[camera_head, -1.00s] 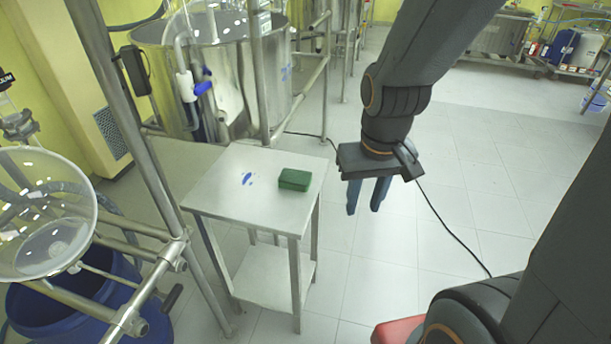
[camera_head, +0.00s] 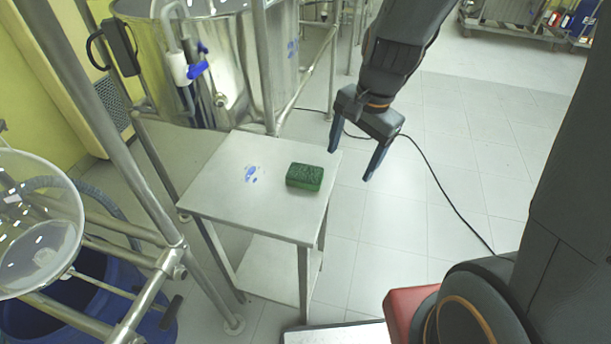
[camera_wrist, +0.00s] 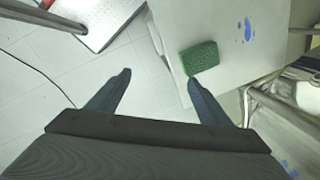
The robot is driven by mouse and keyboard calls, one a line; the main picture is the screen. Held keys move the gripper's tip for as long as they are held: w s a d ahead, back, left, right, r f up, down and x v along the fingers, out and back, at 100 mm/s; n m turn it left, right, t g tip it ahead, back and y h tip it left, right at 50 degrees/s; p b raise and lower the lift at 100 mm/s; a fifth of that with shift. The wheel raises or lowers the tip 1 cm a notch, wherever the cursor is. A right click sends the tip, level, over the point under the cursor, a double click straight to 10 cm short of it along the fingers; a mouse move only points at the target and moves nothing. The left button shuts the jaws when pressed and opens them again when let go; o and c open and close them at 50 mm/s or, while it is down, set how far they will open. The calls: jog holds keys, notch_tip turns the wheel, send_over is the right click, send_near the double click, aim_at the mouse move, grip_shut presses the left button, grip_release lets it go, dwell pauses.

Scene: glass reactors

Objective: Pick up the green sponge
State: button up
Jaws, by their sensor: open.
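The green sponge (camera_head: 305,177) is a small rectangular block lying flat on the metal table (camera_head: 215,200), near its right edge. My gripper (camera_head: 348,167) is open and empty, to the right of the sponge and beyond the table's edge in the head view. In the wrist view the sponge (camera_wrist: 200,58) lies ahead of my right-hand finger, close to the table's edge. My gripper (camera_wrist: 158,76) shows both fingers wide apart there, with floor between them. The sponge is outside the gap between the fingers.
Blue marks (camera_head: 251,174) lie on the tabletop left of the sponge. A steel vessel (camera_head: 240,60) stands behind the table. Metal frame pipes (camera_head: 110,130) and a glass vessel (camera_head: 35,225) are on the left. A black cable (camera_head: 435,180) crosses the open floor on the right.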

aim_at(306, 172)
jog(key=w+a+f+m, duration=0.1)
jog(key=w+a+m, duration=0.1)
jog(key=m, duration=0.2)
jog(key=w+a+f+m+y, duration=0.1)
jog(key=w+a+m, duration=0.2)
jog(key=m, duration=0.1)
jog(key=w+a+f+m, duration=0.2)
jog(key=m, duration=0.1)
jog(key=shift+w+a+f+m, duration=0.1)
jog(key=shift+w+a+m, duration=0.05)
jog(key=shift+w+m, duration=0.2)
jog(key=shift+x, duration=1.15)
jog(key=shift+s+x, duration=0.15)
jog(key=shift+x, duration=1.2)
jog(key=shift+s+x, duration=0.15)
jog(key=shift+x, duration=1.2)
jog(key=shift+a+f, duration=0.1)
jog(key=shift+f, duration=0.15)
jog(key=shift+c, duration=0.5)
jog(key=c, duration=1.1)
jog(key=shift+w+r, duration=0.1)
jog(key=w+a+v, duration=0.1)
jog(key=a+v, duration=0.1)
jog(key=v, duration=0.8)
jog(key=shift+r, duration=0.35)
